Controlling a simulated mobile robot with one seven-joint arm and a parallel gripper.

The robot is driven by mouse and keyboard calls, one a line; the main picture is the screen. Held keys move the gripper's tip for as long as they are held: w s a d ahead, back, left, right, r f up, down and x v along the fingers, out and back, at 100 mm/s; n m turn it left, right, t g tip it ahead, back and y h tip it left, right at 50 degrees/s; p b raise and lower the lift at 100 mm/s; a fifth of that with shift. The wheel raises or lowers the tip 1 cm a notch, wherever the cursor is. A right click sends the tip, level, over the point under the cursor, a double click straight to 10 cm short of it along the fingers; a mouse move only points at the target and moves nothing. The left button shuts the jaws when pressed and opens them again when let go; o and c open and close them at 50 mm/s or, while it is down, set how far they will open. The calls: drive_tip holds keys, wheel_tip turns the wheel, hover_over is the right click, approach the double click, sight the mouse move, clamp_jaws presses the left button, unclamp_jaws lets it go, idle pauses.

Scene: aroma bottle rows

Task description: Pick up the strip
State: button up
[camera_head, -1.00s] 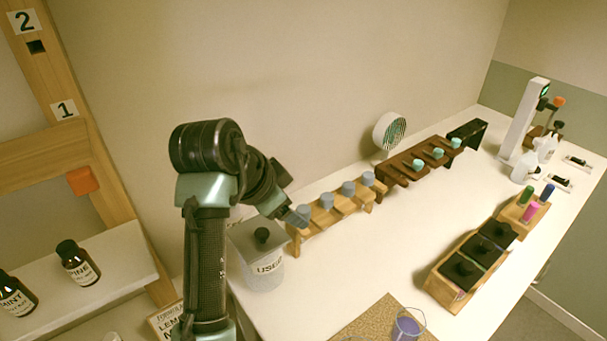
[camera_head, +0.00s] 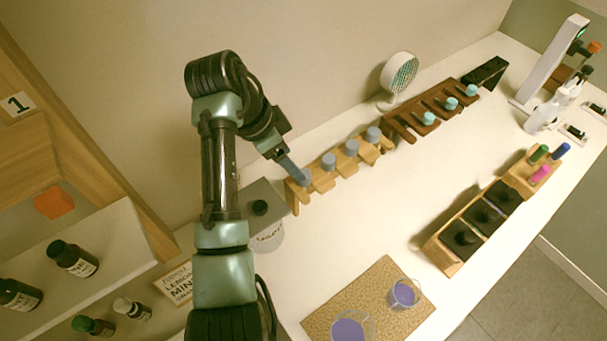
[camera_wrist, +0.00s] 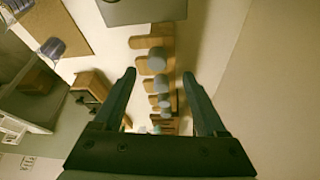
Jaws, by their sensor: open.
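I cannot make out a separate strip for certain in either view. My gripper (camera_head: 298,172) is at the near left end of a light wooden rack (camera_head: 322,184), which carries a row of grey round-topped pieces (camera_head: 352,147). In the wrist view my gripper (camera_wrist: 159,75) is open, its two dark fingers wide apart with nothing seen between their tips. The same light rack (camera_wrist: 158,88) lies in line beyond and between the fingers, with its grey tops (camera_wrist: 157,62). Whether a finger touches the rack cannot be told.
Behind are a dark wooden rack (camera_head: 412,122) and a fan (camera_head: 398,73). A cork mat (camera_head: 345,297) with purple cups and a wooden tray (camera_head: 440,258) stand in front. Mid-counter is clear.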

drive_tip(key=shift+s+d+f+p, duration=0.2)
drive_tip(key=shift+d+f+p, duration=0.1)
drive_tip(key=shift+f+p, duration=0.2)
drive_tip(key=p+x, duration=0.1)
drive_tip(key=x, duration=0.3)
drive_tip(key=shift+f, duration=0.1)
drive_tip(key=c, duration=1.1)
drive_tip(key=shift+r, duration=0.2)
drive_tip(key=shift+c, duration=0.2)
wheel_tip(320, 180, up, 18)
drive_tip(key=shift+f, duration=0.15)
